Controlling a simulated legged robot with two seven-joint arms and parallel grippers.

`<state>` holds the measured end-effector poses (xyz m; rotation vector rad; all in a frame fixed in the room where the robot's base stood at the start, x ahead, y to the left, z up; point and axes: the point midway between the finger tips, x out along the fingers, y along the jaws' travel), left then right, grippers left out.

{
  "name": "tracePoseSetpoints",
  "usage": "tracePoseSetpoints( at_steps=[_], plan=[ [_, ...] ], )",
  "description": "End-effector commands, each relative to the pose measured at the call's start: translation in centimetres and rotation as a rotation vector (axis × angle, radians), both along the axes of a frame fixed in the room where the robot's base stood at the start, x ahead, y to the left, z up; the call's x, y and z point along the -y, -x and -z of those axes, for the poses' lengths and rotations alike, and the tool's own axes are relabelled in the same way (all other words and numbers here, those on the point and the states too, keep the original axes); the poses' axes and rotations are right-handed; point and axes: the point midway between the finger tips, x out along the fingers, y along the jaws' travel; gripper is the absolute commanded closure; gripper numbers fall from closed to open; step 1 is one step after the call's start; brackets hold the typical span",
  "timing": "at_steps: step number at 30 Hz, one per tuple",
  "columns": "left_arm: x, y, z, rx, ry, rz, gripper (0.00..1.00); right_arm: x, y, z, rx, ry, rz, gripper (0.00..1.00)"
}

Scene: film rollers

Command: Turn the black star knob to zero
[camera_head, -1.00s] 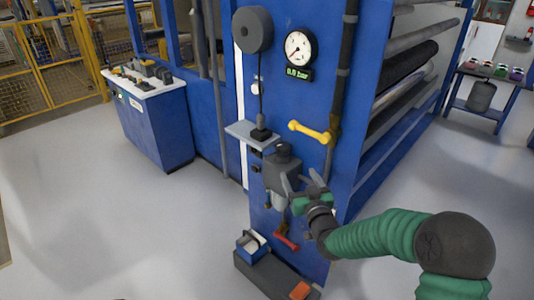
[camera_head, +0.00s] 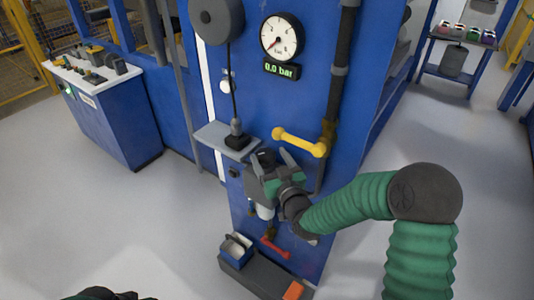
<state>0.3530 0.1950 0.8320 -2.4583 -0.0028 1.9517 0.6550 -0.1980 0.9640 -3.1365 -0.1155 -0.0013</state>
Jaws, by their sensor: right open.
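The black star knob (camera_head: 266,156) shows as a small dark shape on top of the grey regulator on the blue machine's front; its star outline is mostly hidden by my gripper. My right gripper (camera_head: 271,161) is open. Its two grey fingers point upward, one on each side of the knob in this view; I cannot tell whether they touch it. The gripper body and wrist cover most of the regulator. The round gauge (camera_head: 283,37) has its needle toward the lower left, and the display (camera_head: 282,69) below it reads 0.0 bar.
A yellow handle (camera_head: 300,141) sticks out just above and right of my gripper. A grey shelf (camera_head: 222,136) is at its upper left. A red handle (camera_head: 274,248) and a blue box (camera_head: 234,254) are below. The floor to the left is clear.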

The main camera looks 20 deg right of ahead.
Motion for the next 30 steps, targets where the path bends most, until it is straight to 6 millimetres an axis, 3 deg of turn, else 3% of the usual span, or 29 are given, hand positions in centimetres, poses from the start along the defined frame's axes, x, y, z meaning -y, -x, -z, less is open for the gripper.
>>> tracePoseSetpoints(
  at_steps=[3, 17, 23, 30],
  plan=[
    [-0.01, 0.02, 0.0, 0.0, 0.0, 0.0, 1.0, -0.05, -0.11, 0.08, -0.001, 0.0, 0.0, 0.28],
    [-0.01, 0.0, 0.01, 0.0, 0.0, 0.0, 1.0, -0.05, -0.16, 0.2, -0.004, -0.001, -0.001, 0.88],
    [-0.01, 0.0, 0.15, 0.0, 0.0, 0.0, 1.0, 0.18, -0.23, 0.18, 0.0, -0.002, -0.036, 0.89],
    [-0.01, 0.0, -0.17, 0.0, 0.0, 0.0, 1.0, 0.86, -0.41, -0.08, 0.002, -0.001, -0.231, 0.89]
  ],
)
